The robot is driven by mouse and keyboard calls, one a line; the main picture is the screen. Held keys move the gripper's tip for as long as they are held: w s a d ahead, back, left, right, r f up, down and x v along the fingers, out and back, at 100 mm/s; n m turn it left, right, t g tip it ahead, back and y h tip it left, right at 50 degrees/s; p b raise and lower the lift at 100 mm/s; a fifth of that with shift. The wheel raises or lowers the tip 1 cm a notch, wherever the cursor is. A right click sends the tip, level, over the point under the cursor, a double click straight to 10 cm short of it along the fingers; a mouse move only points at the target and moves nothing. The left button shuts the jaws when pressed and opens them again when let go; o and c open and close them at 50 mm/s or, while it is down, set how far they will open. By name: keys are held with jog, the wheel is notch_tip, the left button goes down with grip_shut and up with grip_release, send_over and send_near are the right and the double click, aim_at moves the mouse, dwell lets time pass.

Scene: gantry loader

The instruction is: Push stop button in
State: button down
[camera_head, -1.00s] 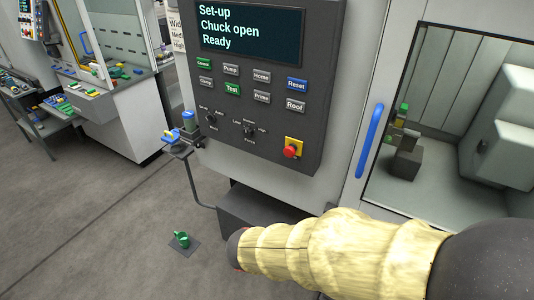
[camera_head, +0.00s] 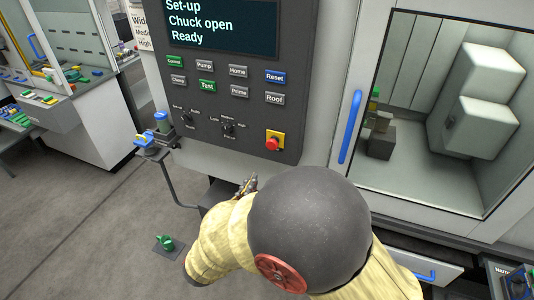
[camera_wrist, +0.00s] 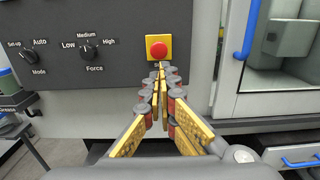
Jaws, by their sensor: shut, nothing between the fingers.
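The red stop button (camera_head: 271,143) sits on a yellow square plate at the lower right of the dark control panel (camera_head: 215,110). In the wrist view the button (camera_wrist: 158,49) is just above and beyond my fingertips, standing out from its plate. My gripper (camera_wrist: 161,72) is shut and empty, with its tips pointing at the panel near the lower edge of the yellow plate. I cannot tell whether they touch anything. In the head view my gripper (camera_head: 248,184) is small, below and left of the button, and partly hidden by my arm.
The panel display (camera_head: 222,22) reads "Set-up, Chuck open, Ready". Mode and force knobs (camera_wrist: 86,50) lie left of the button. A blue door handle (camera_head: 350,127) stands to its right, beside the windowed chamber. A bracket with a blue-capped bottle (camera_head: 161,122) sticks out at the left.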

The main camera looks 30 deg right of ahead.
aim_at(272, 148)
jog(key=b+x, duration=0.2)
jog(key=x, duration=1.1)
jog(key=shift+s+b, duration=0.1)
jog(key=shift+b, duration=0.3)
jog(key=shift+w+d, duration=0.4)
